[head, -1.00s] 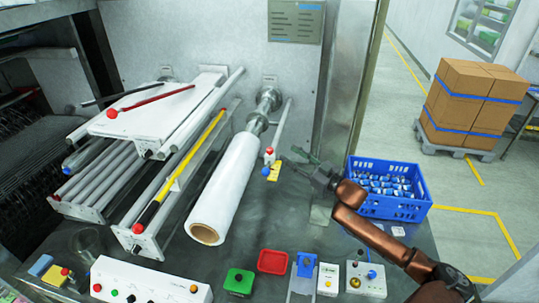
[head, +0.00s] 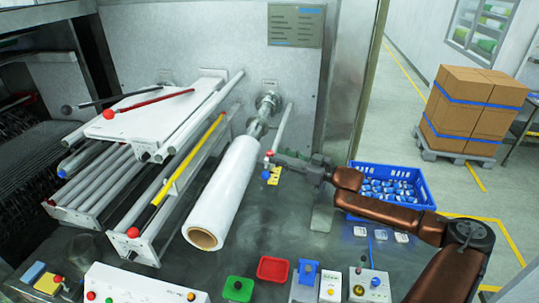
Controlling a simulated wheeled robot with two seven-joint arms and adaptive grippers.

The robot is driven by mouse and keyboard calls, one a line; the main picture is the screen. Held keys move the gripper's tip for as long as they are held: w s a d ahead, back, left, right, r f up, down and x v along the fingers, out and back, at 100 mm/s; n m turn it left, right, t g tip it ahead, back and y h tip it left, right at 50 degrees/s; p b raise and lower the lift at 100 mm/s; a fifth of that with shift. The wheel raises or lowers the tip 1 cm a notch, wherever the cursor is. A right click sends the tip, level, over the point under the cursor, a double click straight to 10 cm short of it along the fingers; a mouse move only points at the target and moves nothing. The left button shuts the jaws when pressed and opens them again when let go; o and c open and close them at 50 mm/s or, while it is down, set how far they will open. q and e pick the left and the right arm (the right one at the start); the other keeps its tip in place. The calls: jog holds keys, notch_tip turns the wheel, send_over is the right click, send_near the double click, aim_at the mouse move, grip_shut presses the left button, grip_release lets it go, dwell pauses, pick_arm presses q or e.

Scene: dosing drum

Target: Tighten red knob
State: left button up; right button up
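A small red knob (head: 268,154) sits on a block on the thin rod beside the white film roll (head: 224,194). A blue knob (head: 265,174) and a yellow plate (head: 274,176) show just below it. My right gripper (head: 276,156) comes in from the right, with its fingertips at the red knob's right side. The fingers look close together, and I cannot tell whether they grip the knob or only touch it. My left gripper is not in view.
Other red balls show on a rod (head: 108,114) and on the roller frame (head: 133,232). A blue crate (head: 408,206) stands behind my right arm. Control boxes, a red tray (head: 273,269) and a green button box (head: 238,288) line the front edge.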

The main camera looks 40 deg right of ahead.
aim_at(270, 152)
jog(key=shift+x, duration=2.25)
jog(key=shift+c, duration=0.4)
grip_shut()
